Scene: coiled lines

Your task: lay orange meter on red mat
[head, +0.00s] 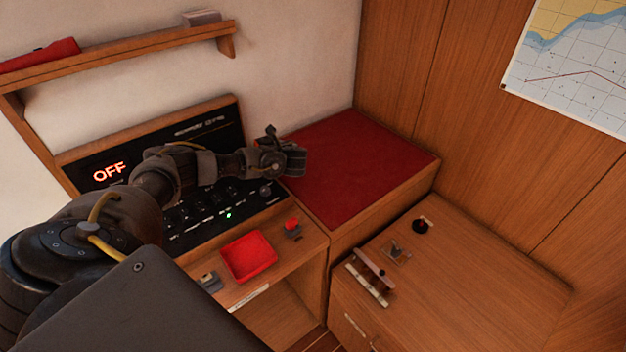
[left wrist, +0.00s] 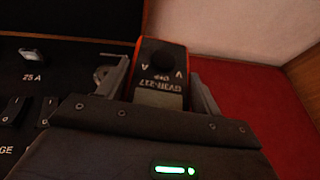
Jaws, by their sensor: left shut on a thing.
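The orange meter (left wrist: 160,68), with a dark face and an orange rim, sits between the fingers of my left gripper (left wrist: 160,80) in the left wrist view. The gripper is shut on it. In the head view my left gripper (head: 288,158) is over the left edge of the red mat (head: 365,165), and I cannot make out the meter clearly there. The mat covers the top of a wooden box and is bare where it shows. It also shows at the right in the left wrist view (left wrist: 240,112). My right gripper is not in view.
A black switch panel (head: 225,196) with a lit OFF sign stands left of the mat. A red tray (head: 249,256) and a red button (head: 292,225) are on the ledge below. A wooden cabinet (head: 470,280) with fittings is at the right. A shelf (head: 130,58) is above.

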